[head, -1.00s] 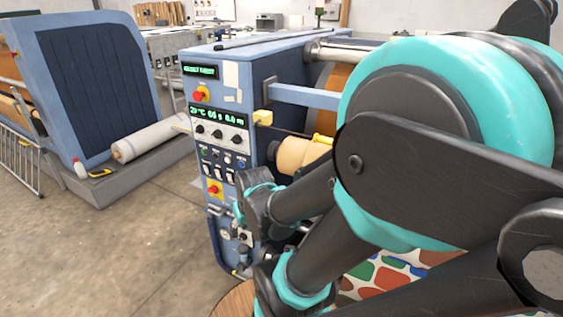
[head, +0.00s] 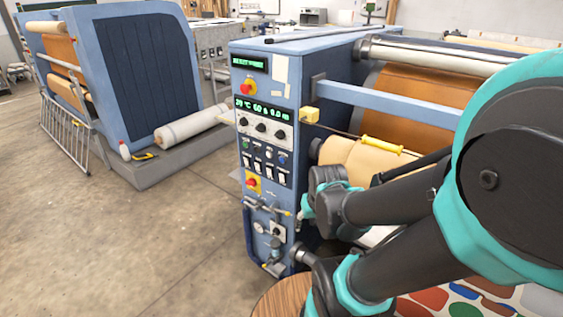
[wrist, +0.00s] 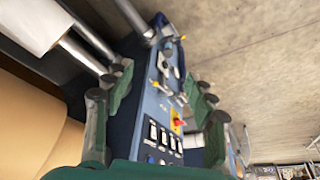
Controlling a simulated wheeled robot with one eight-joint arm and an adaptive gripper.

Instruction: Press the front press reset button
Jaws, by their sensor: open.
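The blue control panel (head: 265,192) of the press stands upright near the middle of the head view. A row of small round buttons, including a blue one (head: 282,159), sits above several white rocker switches (head: 260,170). I cannot read which button is the reset. In the wrist view my gripper (wrist: 158,97) is open and empty, with green fingers either side of the panel (wrist: 148,108). Switches (wrist: 164,137) and a red button (wrist: 178,122) show between them. The gripper's fingers are hidden in the head view.
A yellow-handled bar (head: 382,145) and tan roll (head: 365,165) lie right of the panel, close to my arm. A second blue machine (head: 115,75) with a white roll (head: 192,126) stands left. The floor (head: 150,235) in front is clear.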

